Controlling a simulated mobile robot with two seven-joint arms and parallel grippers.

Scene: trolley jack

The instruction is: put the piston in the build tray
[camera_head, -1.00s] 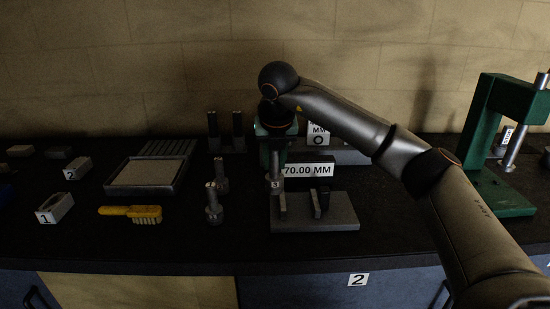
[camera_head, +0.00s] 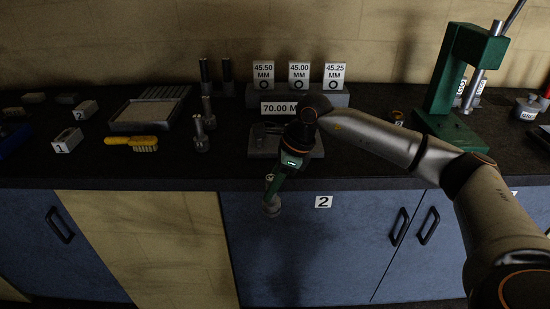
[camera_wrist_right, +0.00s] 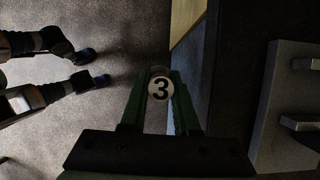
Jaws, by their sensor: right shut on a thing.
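My right gripper (camera_head: 275,187) is shut on a grey piston (camera_head: 271,206) that has a rod. The piston hangs below the fingers, in front of the counter's front edge. The tray that looks like the build tray (camera_head: 145,113) lies on the counter at the left, with a pale flat floor and a slotted back part. Its floor looks empty. Two similar piston-and-rod parts (camera_head: 201,138) stand right of it. My left gripper is not in view.
A grey fixture (camera_head: 262,147) with a 70.00 MM sign stands behind the gripper. A yellow brush (camera_head: 131,141) and blocks numbered 1 (camera_head: 67,141) and 2 (camera_head: 86,110) lie around the tray. A green press (camera_head: 463,90) stands at the right. Blue cabinets are below.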

